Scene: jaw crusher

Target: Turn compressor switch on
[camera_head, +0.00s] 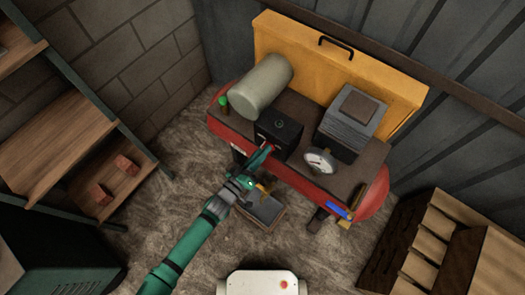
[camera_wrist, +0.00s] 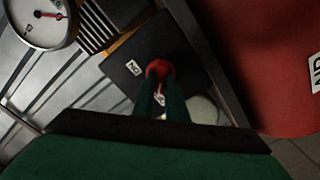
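The compressor has a red tank (camera_head: 225,125) with a black switch box (camera_head: 283,130) on top. In the wrist view the box's dark face (camera_wrist: 132,58) carries a small white label and a round red knob (camera_wrist: 160,71). My gripper (camera_head: 268,149) reaches up to the front of the box, and its two green fingers (camera_wrist: 161,82) end at the knob. A narrow gap shows between the fingers. The fingertips overlap the lower part of the knob; I cannot tell whether they grip it or only stand around it.
A pressure gauge (camera_head: 320,161) and a finned block (camera_head: 350,122) sit right of the box. A grey cylinder (camera_head: 260,86) lies to its left. A yellow panel (camera_head: 390,82) stands behind. Shelves (camera_head: 60,150) are at the left, a wooden rack (camera_head: 430,245) at the right.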

